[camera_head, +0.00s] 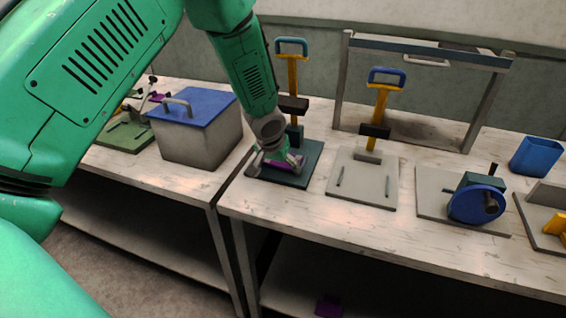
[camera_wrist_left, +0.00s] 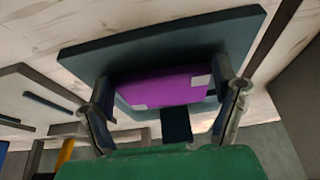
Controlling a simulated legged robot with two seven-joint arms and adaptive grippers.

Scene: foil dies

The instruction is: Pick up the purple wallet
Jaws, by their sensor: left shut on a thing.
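The purple wallet (camera_head: 285,161) is at the dark teal base plate (camera_head: 293,179) of a press with a yellow post and blue handle. In the left wrist view the wallet (camera_wrist_left: 165,87) lies between the two fingers, with pale patches at two corners. My left gripper (camera_head: 276,165) reaches down over the plate and is shut on the wallet (camera_wrist_left: 165,100). The gripper hides part of the wallet in the head view. I cannot tell whether the wallet touches the plate (camera_wrist_left: 120,47). My right gripper is not in view.
A grey box with a blue lid (camera_head: 200,108) stands left of the plate. A second press on a pale plate (camera_head: 362,178) stands to the right, then a blue wheel device (camera_head: 476,203) and a blue cup (camera_head: 537,156). A grey frame (camera_head: 343,85) stands behind. Another purple item (camera_head: 328,307) lies below.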

